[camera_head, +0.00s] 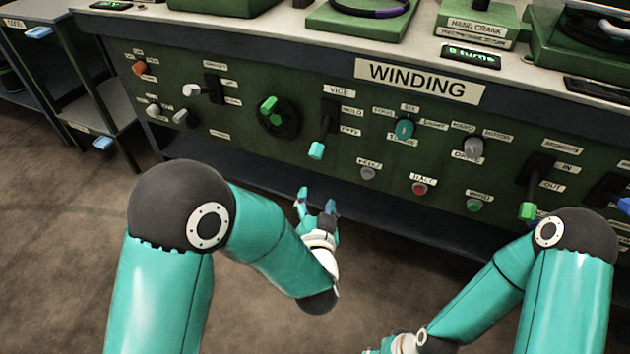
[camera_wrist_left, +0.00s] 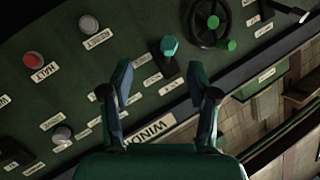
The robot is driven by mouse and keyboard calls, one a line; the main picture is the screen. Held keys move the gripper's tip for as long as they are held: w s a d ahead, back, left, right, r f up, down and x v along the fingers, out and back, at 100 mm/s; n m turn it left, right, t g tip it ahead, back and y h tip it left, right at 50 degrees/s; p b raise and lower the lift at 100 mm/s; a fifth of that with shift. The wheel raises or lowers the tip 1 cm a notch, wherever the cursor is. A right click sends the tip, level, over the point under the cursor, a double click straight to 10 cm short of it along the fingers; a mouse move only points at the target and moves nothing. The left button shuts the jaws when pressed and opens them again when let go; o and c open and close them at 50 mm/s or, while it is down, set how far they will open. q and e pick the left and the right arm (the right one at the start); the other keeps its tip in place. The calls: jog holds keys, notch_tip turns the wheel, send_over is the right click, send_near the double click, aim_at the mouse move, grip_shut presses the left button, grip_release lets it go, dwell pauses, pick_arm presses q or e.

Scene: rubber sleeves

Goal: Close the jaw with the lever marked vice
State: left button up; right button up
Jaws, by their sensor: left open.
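The vice lever (camera_head: 316,150) has a teal tip on a dark arm. It hangs downward from a black slotted plate (camera_head: 330,112) under the VICE label (camera_head: 339,90). A HOLD label (camera_head: 352,111) is beside the plate; the label below it is blurred. My left gripper (camera_head: 318,196) is open and empty, below the lever tip and apart from it. In the left wrist view, which is turned upside down, the teal lever tip (camera_wrist_left: 169,46) shows beyond the gap between the open fingers (camera_wrist_left: 162,85).
A black handwheel (camera_head: 278,115) with a green knob is left of the lever. A teal selector (camera_head: 404,128), a grey button (camera_head: 368,173) and a red button (camera_head: 420,188) are to its right. The WINDING sign (camera_head: 419,82) is above. Open floor lies in front of the bench.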

aim_at(317, 158)
pick_arm(q)
jog(key=w+b, duration=0.2)
jog(key=w, duration=0.2)
jog(key=w+t+y+b, duration=0.1)
jog(key=w+b, duration=0.2)
jog(key=w, duration=0.2)
jog(key=w+a+t+b, duration=0.1)
jog(key=w+b, duration=0.2)
jog(key=w, duration=0.2)
jog(key=shift+w+r+y, duration=0.1)
jog(key=shift+y, duration=0.3)
jog(key=shift+w+a+r+m, duration=0.1)
jog(key=shift+w+m, duration=0.2)
jog(key=shift+w, duration=0.5)
pick_arm(e)
notch_tip(317, 158, down, 11)
jog(key=shift+r, duration=0.2)
